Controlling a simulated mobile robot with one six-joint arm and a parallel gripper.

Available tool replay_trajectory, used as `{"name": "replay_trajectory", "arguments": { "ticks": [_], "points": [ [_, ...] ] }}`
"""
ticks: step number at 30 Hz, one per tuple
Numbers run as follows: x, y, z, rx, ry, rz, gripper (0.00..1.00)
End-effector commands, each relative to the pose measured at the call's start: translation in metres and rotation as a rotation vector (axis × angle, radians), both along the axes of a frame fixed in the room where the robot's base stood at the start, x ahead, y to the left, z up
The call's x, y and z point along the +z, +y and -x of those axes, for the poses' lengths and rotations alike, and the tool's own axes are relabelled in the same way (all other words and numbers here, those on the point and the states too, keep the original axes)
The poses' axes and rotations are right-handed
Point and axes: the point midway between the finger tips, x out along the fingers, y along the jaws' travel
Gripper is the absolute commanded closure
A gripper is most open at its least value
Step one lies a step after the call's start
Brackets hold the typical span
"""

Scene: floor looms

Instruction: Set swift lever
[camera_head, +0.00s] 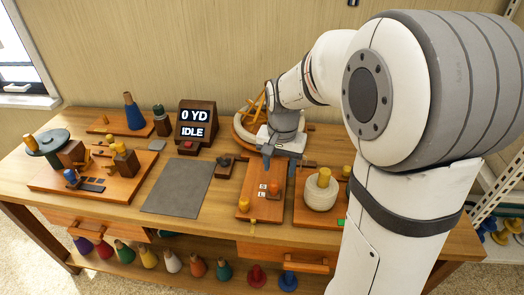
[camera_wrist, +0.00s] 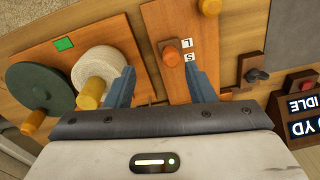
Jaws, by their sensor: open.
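A lever with an orange knob (camera_head: 273,188) stands on a long orange board (camera_head: 258,209), beside two small white labels. In the wrist view the knob (camera_wrist: 169,54) is next to labels reading L (camera_wrist: 187,43) and S (camera_wrist: 190,57). Which label the lever points to is not clear. My gripper (camera_head: 278,165) hangs over the far part of this board. In the wrist view its two blue fingers (camera_wrist: 162,85) are apart with nothing between them. The knob lies ahead of the fingertips, roughly midway across the gap.
A white spool (camera_head: 320,193) stands on a board to the right. A small black-handled switch (camera_head: 227,160) and a display (camera_head: 196,124) reading 0 YD and IDLE are left. A wooden wheel (camera_head: 246,128) is behind my gripper. The grey mat (camera_head: 177,187) is bare.

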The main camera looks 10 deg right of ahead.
Motion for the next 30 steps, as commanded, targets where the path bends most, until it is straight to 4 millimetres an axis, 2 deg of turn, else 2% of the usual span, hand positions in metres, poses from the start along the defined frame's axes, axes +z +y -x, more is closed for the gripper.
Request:
{"name": "replay_trajectory", "arguments": {
  "ticks": [1, 3, 8, 13, 22, 30],
  "points": [
    [-0.015, 0.000, -0.012, -0.033, 0.017, -0.002, 0.51],
    [-0.026, 0.000, -0.025, -0.076, 0.031, -0.003, 0.51],
    [-0.041, 0.001, -0.041, -0.131, 0.047, -0.003, 0.51],
    [-0.058, 0.001, -0.044, -0.142, 0.053, -0.003, 0.51],
    [-0.105, 0.000, -0.043, -0.141, 0.053, -0.003, 0.51],
    [-0.119, 0.000, -0.043, -0.141, 0.049, -0.003, 0.51]
  ]
}}
